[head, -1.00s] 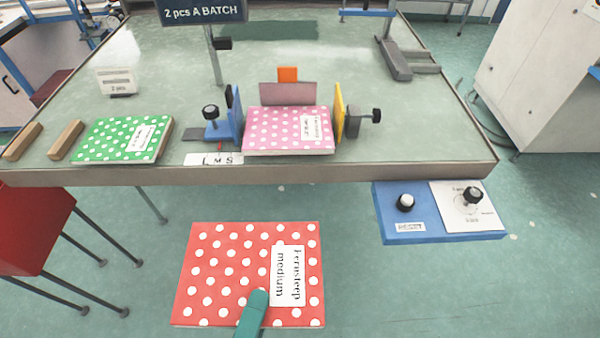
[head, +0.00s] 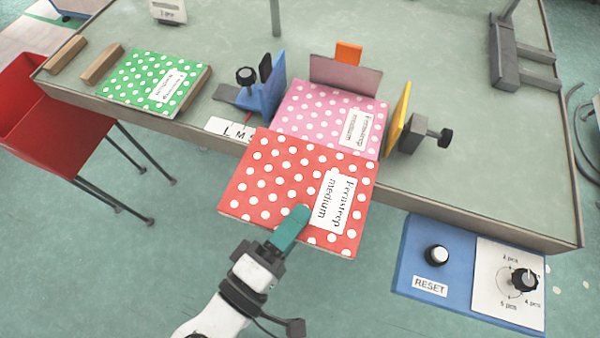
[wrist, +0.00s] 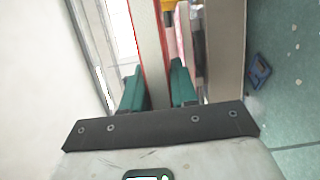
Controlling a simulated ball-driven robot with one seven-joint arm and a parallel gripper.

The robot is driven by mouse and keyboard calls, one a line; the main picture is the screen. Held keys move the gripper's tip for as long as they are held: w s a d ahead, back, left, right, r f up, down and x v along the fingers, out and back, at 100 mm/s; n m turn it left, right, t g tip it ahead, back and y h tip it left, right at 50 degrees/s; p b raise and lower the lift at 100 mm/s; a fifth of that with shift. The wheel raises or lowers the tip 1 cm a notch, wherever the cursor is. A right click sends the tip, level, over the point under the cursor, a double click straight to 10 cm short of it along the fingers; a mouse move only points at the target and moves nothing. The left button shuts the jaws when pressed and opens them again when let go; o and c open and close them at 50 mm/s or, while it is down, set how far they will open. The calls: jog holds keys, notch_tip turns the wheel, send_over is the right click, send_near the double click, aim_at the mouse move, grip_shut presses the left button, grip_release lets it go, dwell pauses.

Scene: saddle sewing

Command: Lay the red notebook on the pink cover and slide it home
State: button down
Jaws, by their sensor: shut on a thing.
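The red notebook (head: 270,185) has white dots and a "Fernsteep medium" label. My gripper (head: 290,228) is shut on its near edge, with one teal finger on its top face. In the wrist view the notebook (wrist: 148,50) stands between the two teal fingers (wrist: 158,85). Its far edge overlaps the near edge of the pink cover (head: 318,108) in the head view; I cannot tell whether they touch. The pink dotted cover lies on the table between a blue guide (head: 272,92) and a yellow guide (head: 397,118), with a mauve back stop (head: 345,76) behind it.
A blue panel (head: 425,262) with knobs sits at the front right edge. Table right of the yellow guide's black knob is clear.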

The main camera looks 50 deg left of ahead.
aim_at(320, 163)
jog(key=shift+w, duration=0.1)
jog(key=w+a+b, duration=0.1)
jog(key=w+a, duration=0.1)
jog(key=w, duration=0.1)
jog(key=w+a+b, duration=0.1)
jog(key=w+a, duration=0.1)
jog(key=w, duration=0.1)
jog(key=w+a+f+b, duration=0.1)
jog(key=w+a, duration=0.1)
jog(key=w, duration=0.2)
jog(key=shift+w+a, duration=0.1)
jog(key=shift+f+b, duration=0.65)
jog(key=shift+b, duration=0.2)
jog(key=shift+f+b, duration=0.3)
dwell(0.6)
jog(key=c, duration=0.8)
grip_release()
jog(key=shift+f, duration=0.25)
jog(key=shift+s+d, duration=0.9)
jog(key=shift+s, duration=0.55)
jog(key=shift+s+d, duration=0.85)
jog(key=shift+s, duration=0.6)
jog(key=shift+s+d, duration=0.9)
jog(key=shift+s, duration=0.55)
